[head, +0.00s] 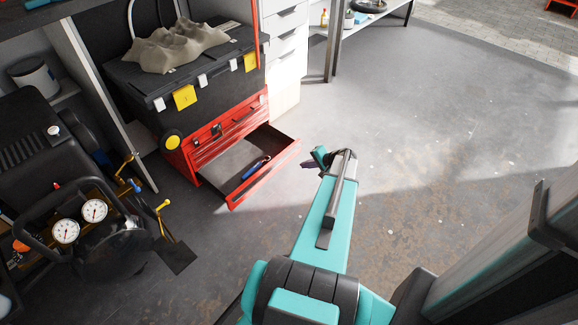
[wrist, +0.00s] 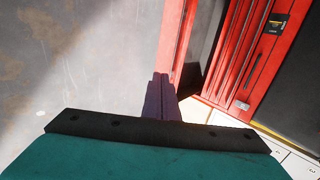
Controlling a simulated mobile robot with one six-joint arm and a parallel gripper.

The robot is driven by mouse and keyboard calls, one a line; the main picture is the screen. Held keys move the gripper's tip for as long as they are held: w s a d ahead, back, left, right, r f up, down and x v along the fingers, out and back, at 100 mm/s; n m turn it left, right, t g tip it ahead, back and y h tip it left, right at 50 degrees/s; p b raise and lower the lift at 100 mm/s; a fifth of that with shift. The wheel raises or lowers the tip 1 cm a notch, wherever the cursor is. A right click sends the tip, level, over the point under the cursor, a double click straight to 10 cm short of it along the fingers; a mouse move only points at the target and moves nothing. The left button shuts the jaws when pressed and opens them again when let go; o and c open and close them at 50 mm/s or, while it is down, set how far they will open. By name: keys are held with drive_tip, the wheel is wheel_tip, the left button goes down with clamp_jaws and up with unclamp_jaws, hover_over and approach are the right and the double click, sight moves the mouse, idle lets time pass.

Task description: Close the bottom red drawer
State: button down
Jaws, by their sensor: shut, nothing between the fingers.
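The bottom red drawer (head: 264,176) is pulled well out of the red drawer unit (head: 228,124) on the floor. A tool with a blue handle (head: 256,167) lies inside it. My gripper (head: 307,163) is just outside the drawer front, near its right end. In the wrist view, my gripper's fingers (wrist: 160,78) are together and empty. Their tips are close to the red drawer front (wrist: 172,42); I cannot tell whether they touch it. The red unit (wrist: 246,60) shows beyond the open drawer there.
A black toolbox (head: 215,78) with a grey lumpy object (head: 172,47) stands on the red unit. A black machine with gauges (head: 80,222) stands left. White drawers (head: 286,45) are behind. The floor (head: 430,150) to the right is clear.

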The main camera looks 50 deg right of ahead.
drive_tip(key=shift+s+d, duration=0.3)
drive_tip(key=shift+d, duration=0.25)
drive_tip(key=w+r+b+x, duration=0.2)
drive_tip(key=b+x, duration=0.2)
drive_tip(key=x, duration=0.8)
drive_tip(key=shift+w+d+f, duration=0.2)
drive_tip(key=shift+w+f, duration=0.05)
drive_tip(key=shift+w, duration=0.1)
